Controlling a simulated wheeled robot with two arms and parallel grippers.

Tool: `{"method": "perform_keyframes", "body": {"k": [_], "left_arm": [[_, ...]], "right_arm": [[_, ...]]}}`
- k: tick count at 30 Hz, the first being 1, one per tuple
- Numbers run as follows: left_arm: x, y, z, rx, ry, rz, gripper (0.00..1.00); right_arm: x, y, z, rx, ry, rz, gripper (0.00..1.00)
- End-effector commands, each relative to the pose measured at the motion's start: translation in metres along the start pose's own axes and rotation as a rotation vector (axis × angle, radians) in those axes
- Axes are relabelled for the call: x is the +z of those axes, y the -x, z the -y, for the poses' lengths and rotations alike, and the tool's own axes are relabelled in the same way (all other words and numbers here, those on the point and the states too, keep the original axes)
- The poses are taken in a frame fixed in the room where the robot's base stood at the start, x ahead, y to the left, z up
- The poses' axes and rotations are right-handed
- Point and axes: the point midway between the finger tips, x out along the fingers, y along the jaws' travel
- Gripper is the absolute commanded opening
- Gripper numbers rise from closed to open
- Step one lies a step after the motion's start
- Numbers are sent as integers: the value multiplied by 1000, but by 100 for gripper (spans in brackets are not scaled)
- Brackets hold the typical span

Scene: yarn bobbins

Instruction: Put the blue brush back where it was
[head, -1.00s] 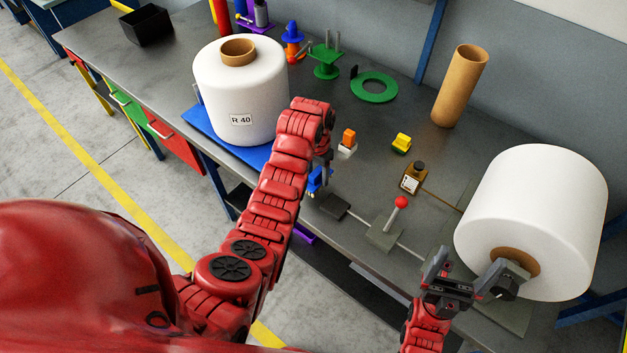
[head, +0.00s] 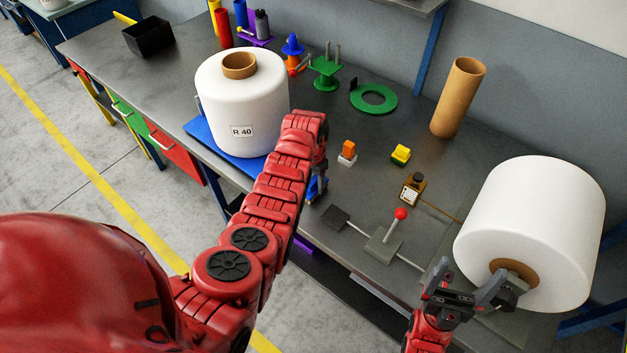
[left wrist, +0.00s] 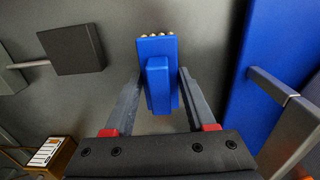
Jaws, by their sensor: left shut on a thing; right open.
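The blue brush (left wrist: 157,75) is between the fingers of my left gripper (left wrist: 157,88), with its pale bristle tufts at the far end in the left wrist view. In the head view the blue brush (head: 316,188) shows below my left gripper (head: 319,172), partly hidden by it, near the bench's front edge. My left gripper is shut on it. I cannot tell whether the brush touches the bench top. My right gripper (head: 468,278) is open and empty, in front of the brown core of the right white bobbin (head: 535,225).
The R 40 bobbin (head: 240,105) stands on a blue plate (head: 202,137) left of my left gripper. A dark block (head: 336,217) and a red-knobbed lever (head: 401,214) are close on the right.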

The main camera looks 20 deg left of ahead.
Motion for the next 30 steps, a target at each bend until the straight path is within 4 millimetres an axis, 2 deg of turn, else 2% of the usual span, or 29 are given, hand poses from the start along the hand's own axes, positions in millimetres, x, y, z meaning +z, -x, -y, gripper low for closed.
{"method": "perform_keyframes", "body": {"k": [8, 9, 13, 25, 30], "left_arm": [[0, -4, 0, -1, 0, -1, 4], [0, -3, 0, -1, 0, -1, 63], [0, -2, 0, -1, 0, -1, 86], [-1, 2, 0, -2, 0, -4, 86], [-2, 18, 1, -3, -1, -7, 86]], "right_arm": [[1, 5, 0, 0, 0, 0, 92], [0, 3, 0, 0, 0, 0, 92], [0, 3, 0, 0, 0, 0, 92], [0, 2, 0, 0, 0, 0, 92], [1, 8, 0, 0, 0, 0, 92]]}}
